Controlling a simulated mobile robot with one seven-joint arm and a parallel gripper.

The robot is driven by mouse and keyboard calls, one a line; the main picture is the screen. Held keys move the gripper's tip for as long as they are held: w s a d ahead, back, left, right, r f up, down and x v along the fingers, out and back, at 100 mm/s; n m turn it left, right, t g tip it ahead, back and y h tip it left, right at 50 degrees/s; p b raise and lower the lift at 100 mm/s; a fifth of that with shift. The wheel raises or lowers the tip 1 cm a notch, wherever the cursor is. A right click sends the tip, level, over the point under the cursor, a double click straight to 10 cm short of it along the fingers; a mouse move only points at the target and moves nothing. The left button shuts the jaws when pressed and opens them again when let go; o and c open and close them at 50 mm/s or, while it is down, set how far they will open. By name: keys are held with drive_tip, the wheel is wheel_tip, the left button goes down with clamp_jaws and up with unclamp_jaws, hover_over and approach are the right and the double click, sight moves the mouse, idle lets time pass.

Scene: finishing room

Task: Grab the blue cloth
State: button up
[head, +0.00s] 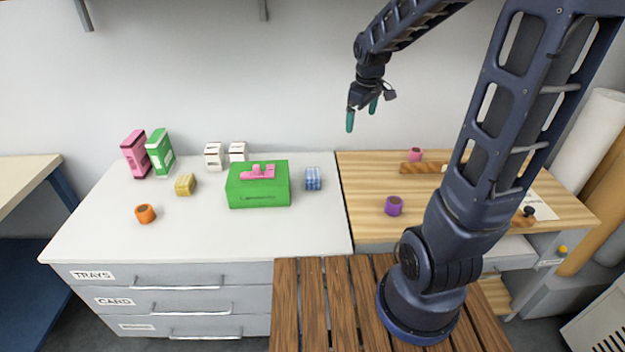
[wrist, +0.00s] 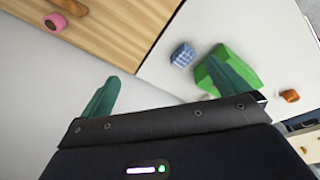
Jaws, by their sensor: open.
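The blue cloth (head: 313,179) is a small blue-and-white checked bundle on the white counter, just right of the green box (head: 258,190). It also shows in the wrist view (wrist: 183,55), beside the green box (wrist: 212,72). My gripper (head: 361,119) is open and empty, high above the back of the counter, up and to the right of the cloth. Its two teal fingers are spread apart in the wrist view (wrist: 168,86). The right finger overlaps part of the green box there.
A pink object (head: 258,172) lies on the green box. A yellow checked bundle (head: 185,184), an orange ring (head: 145,213) and upright boxes (head: 160,152) stand left. A purple ring (head: 394,206) is on the wooden top at right. The counter front is clear.

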drive_tip(key=w+a+f+n+g, duration=0.1)
drive_tip(key=w+a+f+n, duration=0.3)
drive_tip(key=w+a+f, duration=0.4)
drive_tip(key=n+g, duration=0.1)
drive_tip(key=n, duration=0.4)
hover_over(312, 172)
drive_tip(key=f, duration=1.2)
drive_tip(key=shift+s+d+f, duration=0.2)
drive_tip(key=shift+f, duration=0.1)
drive_tip(key=shift+a+f, duration=0.1)
drive_tip(key=shift+f, duration=5.45)
drive_tip(key=shift+w, duration=0.1)
drive_tip(key=c, duration=0.9)
